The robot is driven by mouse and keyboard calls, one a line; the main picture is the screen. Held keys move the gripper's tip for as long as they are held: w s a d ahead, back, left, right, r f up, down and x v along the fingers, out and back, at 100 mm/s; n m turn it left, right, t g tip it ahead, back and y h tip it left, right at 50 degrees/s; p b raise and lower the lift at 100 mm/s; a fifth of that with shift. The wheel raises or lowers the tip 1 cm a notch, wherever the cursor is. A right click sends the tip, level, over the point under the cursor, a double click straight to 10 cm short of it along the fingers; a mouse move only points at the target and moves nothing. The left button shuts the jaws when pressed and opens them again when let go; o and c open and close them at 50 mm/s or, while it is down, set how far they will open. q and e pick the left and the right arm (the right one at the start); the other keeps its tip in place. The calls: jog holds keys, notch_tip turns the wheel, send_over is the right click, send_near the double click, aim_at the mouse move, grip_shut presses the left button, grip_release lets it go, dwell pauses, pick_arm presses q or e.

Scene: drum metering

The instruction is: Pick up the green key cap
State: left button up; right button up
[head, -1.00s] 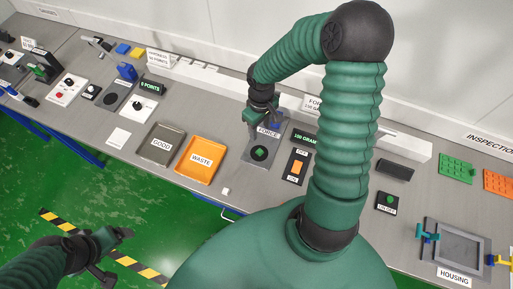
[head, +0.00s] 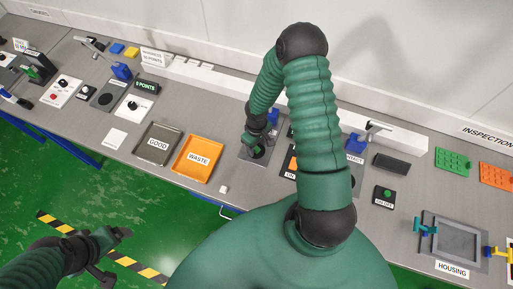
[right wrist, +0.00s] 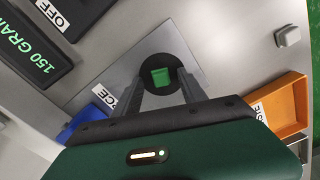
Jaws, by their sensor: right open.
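The green key cap (right wrist: 160,77) sits on the black disc (right wrist: 172,64) of the grey force plate (right wrist: 120,80). My right gripper (right wrist: 161,90) is open just above the plate, its two fingers on either side of the cap in the right wrist view. I cannot tell whether they touch it. In the head view my right gripper (head: 255,146) hides most of the disc and cap. My left gripper (head: 117,256) is open and empty over the green floor at the lower left.
The orange waste tray (head: 198,160) and grey good tray (head: 157,145) stand left of the force plate. A small white block (head: 224,189) lies near the bench's front edge. A black display (right wrist: 35,45) and switch plate (right wrist: 70,12) are close beside the right gripper.

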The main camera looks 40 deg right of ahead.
grip_shut()
jog(key=shift+r, duration=0.2)
